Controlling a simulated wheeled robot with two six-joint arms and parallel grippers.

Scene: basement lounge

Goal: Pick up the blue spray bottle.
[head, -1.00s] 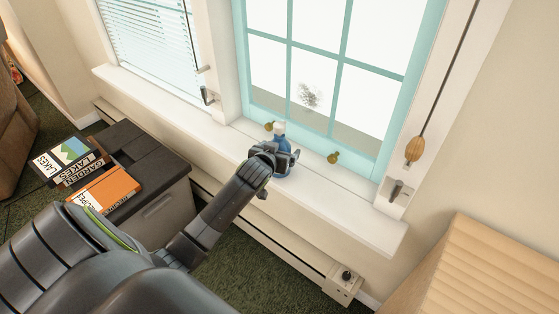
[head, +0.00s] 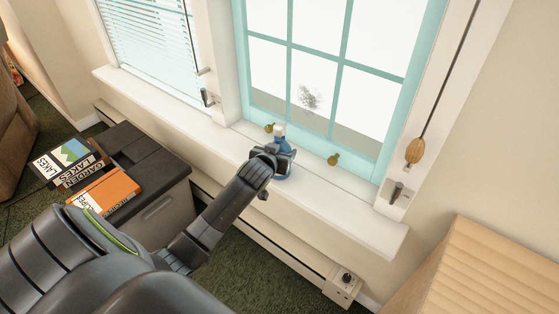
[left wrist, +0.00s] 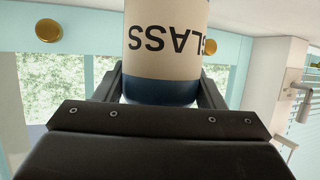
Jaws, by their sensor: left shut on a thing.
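The blue spray bottle (head: 281,143) stands upright at the window sill in the head view, with its white top showing. My left gripper (head: 278,163) is at the bottle and shut on it, partly hiding its lower body. In the left wrist view the bottle (left wrist: 167,45) fills the space between the two fingers (left wrist: 165,92); its cream label reads "GLASS" upside down above a dark blue band. Whether the base touches the sill cannot be told. My right gripper is not in view.
The white sill (head: 345,213) runs under the teal window frame (head: 386,110), which has brass knobs (head: 333,159). A dark cabinet (head: 150,150) with books (head: 104,190) stands at left. A pale slatted piece (head: 500,265) is at lower right. The sill right of the bottle is clear.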

